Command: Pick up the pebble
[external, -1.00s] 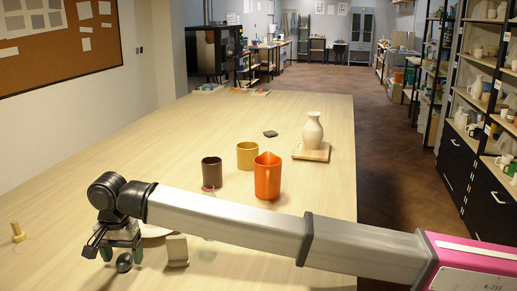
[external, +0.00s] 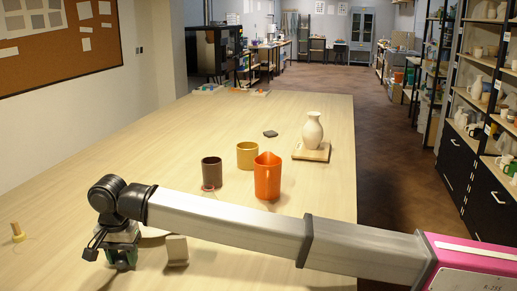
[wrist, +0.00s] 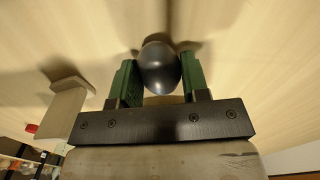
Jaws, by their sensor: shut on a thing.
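The pebble (wrist: 158,68) is a smooth, dark, rounded thing in the wrist view. It sits between the two green finger pads of my gripper (wrist: 156,82), which is shut on it. In the external view my gripper (external: 122,261) points down over the near left of the table. There the fingers and wrist mostly hide the pebble. I cannot tell whether it touches the table.
A pale block (external: 177,251) stands just right of my gripper; it also shows in the wrist view (wrist: 62,108). A dark cup (external: 211,172), a yellow mug (external: 247,154) and an orange pitcher (external: 267,176) stand beyond my arm. The table's left side is mostly clear.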

